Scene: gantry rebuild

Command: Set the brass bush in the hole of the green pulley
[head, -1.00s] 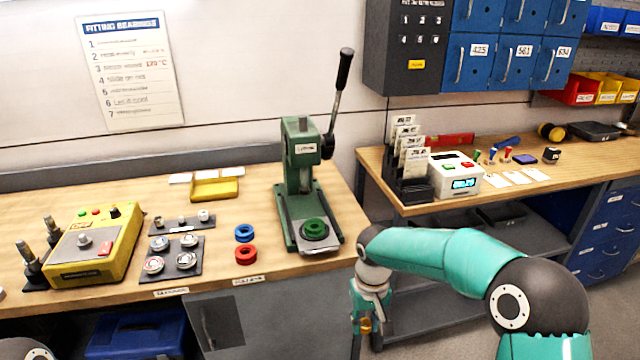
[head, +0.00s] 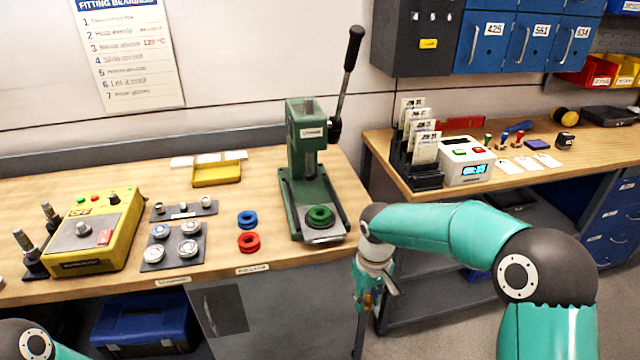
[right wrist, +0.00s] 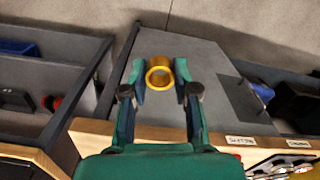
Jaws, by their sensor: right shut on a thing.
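The green pulley (head: 320,215) lies flat on the base plate of the green press (head: 306,150), near the bench's front edge. Its hole faces up. My right gripper (head: 367,300) hangs in front of and below the bench edge, right of the press. In the right wrist view, my right gripper (right wrist: 160,80) is shut on the brass bush (right wrist: 159,75), a short yellow ring between the fingertips. In the head view the bush is only a small orange patch. My left gripper is out of view.
A blue pulley (head: 247,219) and a red pulley (head: 248,242) lie left of the press. A yellow heater box (head: 90,235) and a dark tray of bearings (head: 174,251) are further left. The press lever (head: 347,75) sticks up. A second bench (head: 450,180) stands right.

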